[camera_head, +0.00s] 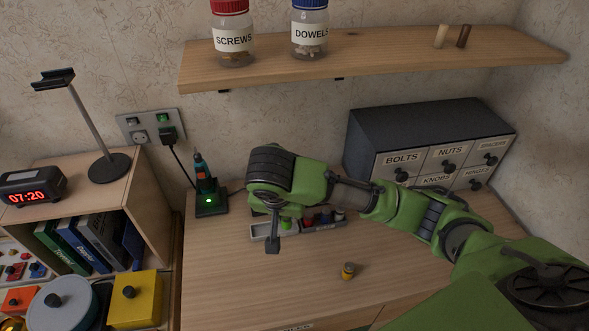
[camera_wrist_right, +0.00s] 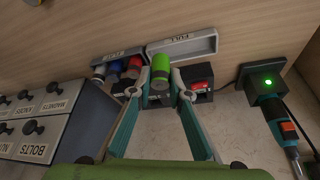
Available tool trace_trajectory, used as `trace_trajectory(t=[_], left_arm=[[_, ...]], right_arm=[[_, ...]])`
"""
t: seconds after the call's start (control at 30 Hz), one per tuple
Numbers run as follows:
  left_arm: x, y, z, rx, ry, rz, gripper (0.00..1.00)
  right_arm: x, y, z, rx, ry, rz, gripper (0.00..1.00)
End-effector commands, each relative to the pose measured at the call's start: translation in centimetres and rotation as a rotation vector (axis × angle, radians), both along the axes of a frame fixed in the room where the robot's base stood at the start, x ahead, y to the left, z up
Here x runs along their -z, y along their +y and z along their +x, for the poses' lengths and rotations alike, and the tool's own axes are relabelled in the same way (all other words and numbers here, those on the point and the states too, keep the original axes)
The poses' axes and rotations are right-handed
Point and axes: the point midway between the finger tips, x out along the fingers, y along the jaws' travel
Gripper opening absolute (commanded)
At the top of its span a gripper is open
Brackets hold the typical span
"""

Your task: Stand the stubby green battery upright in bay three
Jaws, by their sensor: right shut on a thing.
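The stubby green battery (camera_wrist_right: 161,72) is between the fingertips of my right gripper (camera_wrist_right: 161,84) in the wrist view, and the gripper is shut on it. In the head view my right gripper (camera_head: 276,222) is over the back of the bench, with a bit of green at the battery (camera_head: 286,224) beside it. A dark charger with bays (camera_wrist_right: 198,82) is behind the battery in the wrist view, partly hidden by the fingers. I cannot tell which bay is three, or whether the battery touches the charger. My left gripper is not in view.
A light tray labelled FULL (camera_wrist_right: 183,46) and a grey tray (camera_wrist_right: 117,56) with several batteries lie close by.

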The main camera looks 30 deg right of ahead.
Motion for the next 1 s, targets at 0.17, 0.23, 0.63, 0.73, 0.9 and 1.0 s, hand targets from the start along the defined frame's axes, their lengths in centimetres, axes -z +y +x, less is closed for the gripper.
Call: trace_trajectory(t=[0.17, 0.23, 0.63, 0.73, 0.9, 1.0], left_arm=[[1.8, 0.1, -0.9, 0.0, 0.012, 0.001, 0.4], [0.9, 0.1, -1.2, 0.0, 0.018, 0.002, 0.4], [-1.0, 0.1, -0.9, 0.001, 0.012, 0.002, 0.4], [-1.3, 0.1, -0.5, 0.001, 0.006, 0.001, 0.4], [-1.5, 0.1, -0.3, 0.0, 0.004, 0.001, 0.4], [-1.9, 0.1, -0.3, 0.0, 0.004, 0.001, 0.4]], right_arm=[[0.6, -1.7, 2.3, 0.016, 0.001, 0.002, 0.0], [-0.1, -3.1, 3.8, 0.016, 0.001, -0.003, 0.0], [-0.2, -9.1, 11.8, 0.012, 0.002, -0.001, 0.0], [0.0, -9.9, 13.1, 0.009, 0.001, 0.0, 0.0], [0.1, -10.7, 14.1, 0.007, 0.001, 0.0, 0.0], [0.9, -10.8, 14.1, 0.006, 0.003, 0.0, 0.0]])
